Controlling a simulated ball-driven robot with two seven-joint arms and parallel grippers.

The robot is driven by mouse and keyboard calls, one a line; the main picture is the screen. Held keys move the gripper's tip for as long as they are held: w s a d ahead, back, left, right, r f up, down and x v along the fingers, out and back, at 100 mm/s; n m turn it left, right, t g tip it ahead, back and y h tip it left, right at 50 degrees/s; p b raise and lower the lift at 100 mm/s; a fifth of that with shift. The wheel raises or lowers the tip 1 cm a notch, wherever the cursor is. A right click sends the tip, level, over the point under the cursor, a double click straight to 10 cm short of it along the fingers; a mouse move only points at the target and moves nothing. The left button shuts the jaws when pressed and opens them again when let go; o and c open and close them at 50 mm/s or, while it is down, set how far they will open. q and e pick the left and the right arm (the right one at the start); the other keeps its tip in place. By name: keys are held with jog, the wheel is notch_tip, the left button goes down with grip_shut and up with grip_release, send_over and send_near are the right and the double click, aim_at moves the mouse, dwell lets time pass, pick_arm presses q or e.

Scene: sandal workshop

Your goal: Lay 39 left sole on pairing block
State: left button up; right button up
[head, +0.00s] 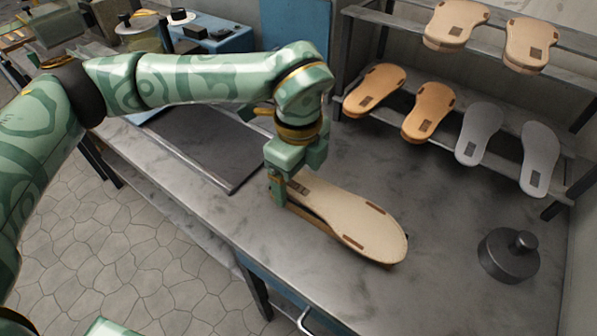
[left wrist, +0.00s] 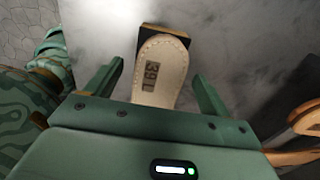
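In the left wrist view the sole (left wrist: 160,90) shows the label 39L. A dark-sided block (head: 312,216) shows under the sole's near edge; its end (left wrist: 172,31) shows beyond the sole in the left wrist view. My left gripper (head: 290,184) is at the labelled end. Its fingers (left wrist: 157,85) stand open on both sides of the sole, with gaps. My right gripper is not in view.
A rack (head: 385,125) at the back right holds several tan, orange and grey soles. A dark round weight with a knob (head: 508,256) stands on the bench at right. A dark mat (head: 195,145) lies to the left. Bare bench (head: 440,200) lies between sole and rack.

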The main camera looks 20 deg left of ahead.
pick_arm(q)
jog(key=shift+r, duration=0.1)
notch_tip(320, 180, up, 16)
jog(key=p, duration=0.3)
